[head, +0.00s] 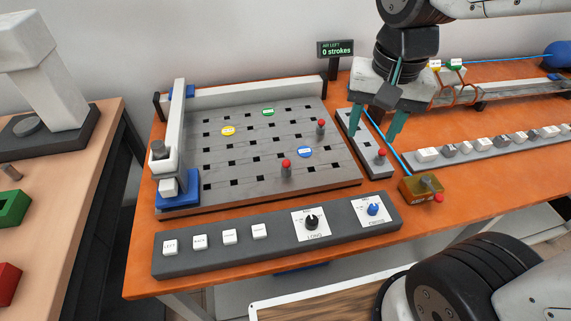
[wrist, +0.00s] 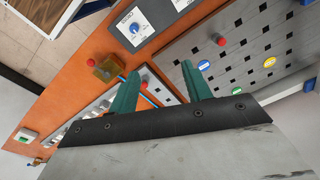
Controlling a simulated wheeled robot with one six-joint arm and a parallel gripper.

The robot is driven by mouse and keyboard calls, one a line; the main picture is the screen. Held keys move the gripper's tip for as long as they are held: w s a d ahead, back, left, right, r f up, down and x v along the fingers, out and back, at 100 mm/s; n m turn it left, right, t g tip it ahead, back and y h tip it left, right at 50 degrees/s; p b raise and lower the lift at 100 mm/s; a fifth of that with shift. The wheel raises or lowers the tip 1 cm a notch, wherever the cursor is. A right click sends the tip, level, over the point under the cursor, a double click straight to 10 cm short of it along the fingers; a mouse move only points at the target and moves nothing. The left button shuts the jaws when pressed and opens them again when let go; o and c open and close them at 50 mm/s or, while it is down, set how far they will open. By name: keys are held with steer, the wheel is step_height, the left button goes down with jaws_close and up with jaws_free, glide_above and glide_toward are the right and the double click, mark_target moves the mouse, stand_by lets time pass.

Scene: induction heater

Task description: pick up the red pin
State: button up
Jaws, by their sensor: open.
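Several red-topped pins are in view. One red pin (head: 381,155) stands upright near the front end of the narrow grey strip; it also shows between the fingers in the wrist view (wrist: 144,85). Two more red pins stand on the slotted grey board, one near its front (head: 286,168) and one near its right edge (head: 321,125). My gripper (head: 371,136) has teal fingers, points down and is open and empty above the strip. In the wrist view its fingers (wrist: 158,88) are spread apart, with no visible contact on a pin.
Yellow, green and blue discs lie on the slotted board (head: 255,182). A grey control panel (head: 278,246) with white buttons and two knobs sits in front. A brass box (head: 421,189) with a red knob stands right of the strip, near a blue cable. A row of keys (head: 500,141) lies farther right.

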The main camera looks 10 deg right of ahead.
steer(key=w+a+f+m, duration=0.4)
steer(key=w+a, duration=0.1)
steer(key=w, duration=0.1)
steer(key=m, duration=0.4)
glide_above(286, 161)
steer(key=shift+g, duration=0.4)
steer(key=f, duration=0.6)
steer(key=shift+s+d+f, duration=0.2)
steer(key=shift+s+d, duration=0.1)
steer(key=shift+m, duration=0.4)
steer(key=f, duration=0.8)
steer(key=shift+w+a+f, duration=0.25)
steer(key=shift+w, duration=0.1)
jaws_close()
